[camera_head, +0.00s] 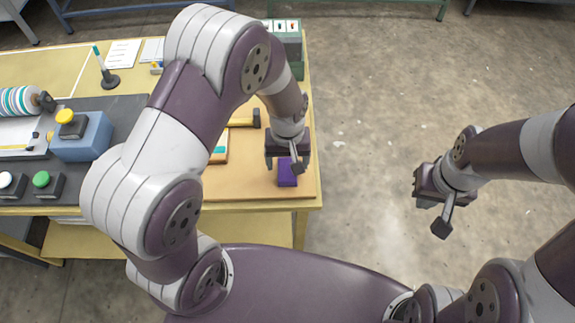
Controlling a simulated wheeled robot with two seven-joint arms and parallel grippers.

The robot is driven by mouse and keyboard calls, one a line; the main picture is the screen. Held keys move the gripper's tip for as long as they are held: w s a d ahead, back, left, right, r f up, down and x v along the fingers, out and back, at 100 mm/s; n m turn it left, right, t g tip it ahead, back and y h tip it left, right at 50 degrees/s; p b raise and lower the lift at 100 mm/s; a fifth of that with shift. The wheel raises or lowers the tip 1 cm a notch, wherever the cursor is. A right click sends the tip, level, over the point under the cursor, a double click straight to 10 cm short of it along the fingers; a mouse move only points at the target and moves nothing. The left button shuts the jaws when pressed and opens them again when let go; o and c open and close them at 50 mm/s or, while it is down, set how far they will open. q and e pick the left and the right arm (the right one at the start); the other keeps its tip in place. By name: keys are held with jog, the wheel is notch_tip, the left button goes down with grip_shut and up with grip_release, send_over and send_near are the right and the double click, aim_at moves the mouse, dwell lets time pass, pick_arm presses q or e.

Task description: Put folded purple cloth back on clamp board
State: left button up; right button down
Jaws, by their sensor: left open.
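The folded purple cloth (287,177) is a small dark purple block near the right end of a tan board (240,188), which lies on the table's front right corner. I take this board for the clamp board, but no clamp shows clearly. My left gripper (283,162) is open, pointing down right at the far edge of the cloth, and partly covers it. I cannot tell whether its fingers touch the cloth or stand around it. My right gripper (424,200) hangs over the bare floor, right of the table, with nothing visible in it; its fingers are too small to read.
A yellow-handled tool (245,119) and an orange-edged box (216,150) lie left of my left gripper. A green case (287,42) stands at the table's back right. A blue button box (84,137) and the press rollers (22,100) are at left. Floor right of the table is clear.

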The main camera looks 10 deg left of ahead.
aim_at(286, 171)
pick_arm(q)
notch_tip(286, 171, up, 9)
jog(key=s+a+r+m+t, duration=0.1)
jog(key=s+a+r+m, duration=0.1)
jog(key=s+a, duration=0.5)
jog(key=shift+s+a+m, duration=0.2)
jog(key=shift+s+m, duration=0.45)
jog(key=shift+m, duration=0.05)
